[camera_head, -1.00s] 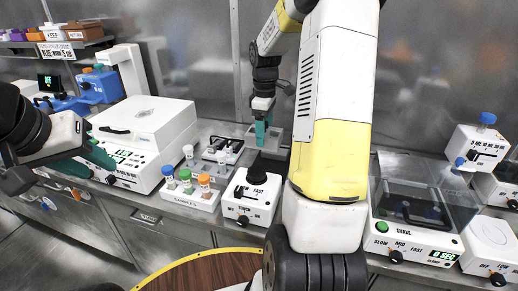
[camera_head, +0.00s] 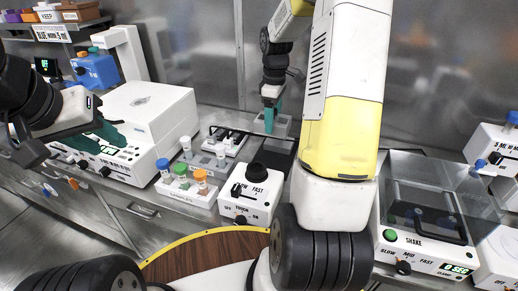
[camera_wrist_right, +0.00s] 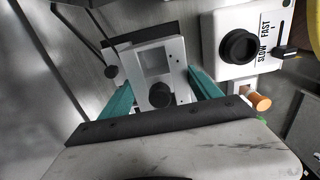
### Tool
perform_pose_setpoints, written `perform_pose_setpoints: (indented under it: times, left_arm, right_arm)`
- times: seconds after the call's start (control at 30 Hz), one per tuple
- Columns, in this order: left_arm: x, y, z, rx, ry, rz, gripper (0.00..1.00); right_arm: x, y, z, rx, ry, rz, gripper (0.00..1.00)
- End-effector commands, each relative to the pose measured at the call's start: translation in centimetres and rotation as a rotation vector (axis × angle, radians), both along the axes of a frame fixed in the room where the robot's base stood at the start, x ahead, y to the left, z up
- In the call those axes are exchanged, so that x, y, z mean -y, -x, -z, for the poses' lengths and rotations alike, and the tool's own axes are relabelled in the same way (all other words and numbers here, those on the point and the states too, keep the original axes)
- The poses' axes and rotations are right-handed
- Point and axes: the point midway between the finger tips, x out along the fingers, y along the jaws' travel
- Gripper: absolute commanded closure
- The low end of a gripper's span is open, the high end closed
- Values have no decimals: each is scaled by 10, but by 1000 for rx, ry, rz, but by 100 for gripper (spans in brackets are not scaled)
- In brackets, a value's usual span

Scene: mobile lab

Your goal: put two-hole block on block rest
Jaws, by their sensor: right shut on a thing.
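My right gripper (camera_head: 270,114) is at the back of the bench. Its teal fingers are on either side of a light grey block, seen from above in the right wrist view (camera_wrist_right: 147,56). The block has a square recess and a round black part near its lower end. It looks like the two-hole block, held by the fingers. In the head view, a grey piece (camera_head: 282,124) shows behind the fingers. A dark flat plate (camera_head: 279,157) lies in front of it; I cannot tell if this is the block rest. My left gripper (camera_head: 108,132) is before the large white machine, its opening unclear.
A white mixer with a black cup (camera_head: 257,172) stands in front of the dark plate. A small white rack (camera_head: 225,142) and the sample tray (camera_head: 202,197) are to its left. A shaker with a clear lid (camera_head: 425,230) is at the right. My right arm hides the bench middle.

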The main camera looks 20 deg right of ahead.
Motion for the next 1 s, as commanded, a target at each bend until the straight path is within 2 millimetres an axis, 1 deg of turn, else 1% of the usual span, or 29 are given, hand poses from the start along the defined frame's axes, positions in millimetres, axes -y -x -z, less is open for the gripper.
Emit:
perform_pose_setpoints:
  times: [0.1, 0.27, 0.33, 0.47, 0.57, 0.7, 0.8, 1.0]
  left_arm:
    - [0, 0, 0, 0, 0, 0, 64]
    - [0, 0, 0, 0, 0, 0, 64]
    - [0, 0, 0, 0, 0, 0, 64]
    - [0, 0, 0, 0, 0, 0, 64]
    - [0, 0, 0, 0, 0, 0, 64]
    - [0, 0, 0, 0, 0, 0, 64]
    - [0, 0, 0, 0, 0, 0, 64]
    - [0, 0, 0, 0, 0, 0, 64]
  right_arm:
    - [0, 0, 13, -1, -1, 0, 100]
    - [0, 0, 26, 0, 0, -1, 100]
    - [0, 0, 38, 0, 0, -1, 100]
    - [0, 0, 48, 1, 1, 0, 100]
    - [0, 0, 63, -2, 0, 0, 100]
    - [0, 0, 89, -1, 0, -2, 100]
    - [0, 0, 103, 0, 0, -2, 100]
    - [0, 0, 116, 1, 0, 0, 100]
